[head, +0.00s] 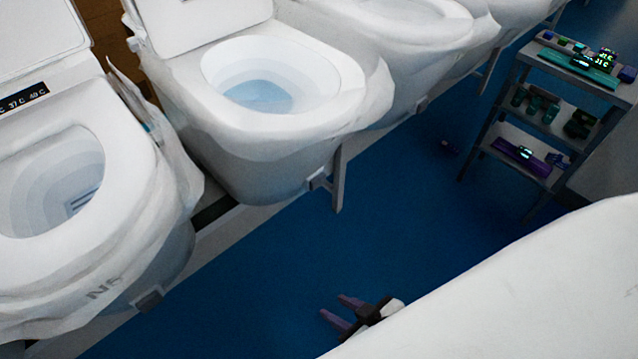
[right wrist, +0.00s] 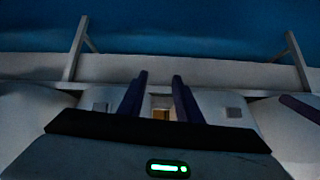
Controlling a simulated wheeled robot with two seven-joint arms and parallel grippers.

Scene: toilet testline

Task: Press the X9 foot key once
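Small grey keys sit low on the front of the white toilets. One is on the left toilet (head: 148,301), whose front has a faint mark that looks like "N6". Another is on the middle toilet (head: 318,180). I cannot read "X9" anywhere. My right gripper (head: 334,308) is low over the blue floor, to the right of the left toilet and apart from it. Its two purple fingers are spread and empty. My left gripper is not visible.
A grey shelf rack (head: 546,118) with several small devices stands at the upper right. A support leg (head: 338,180) stands beside the middle toilet.

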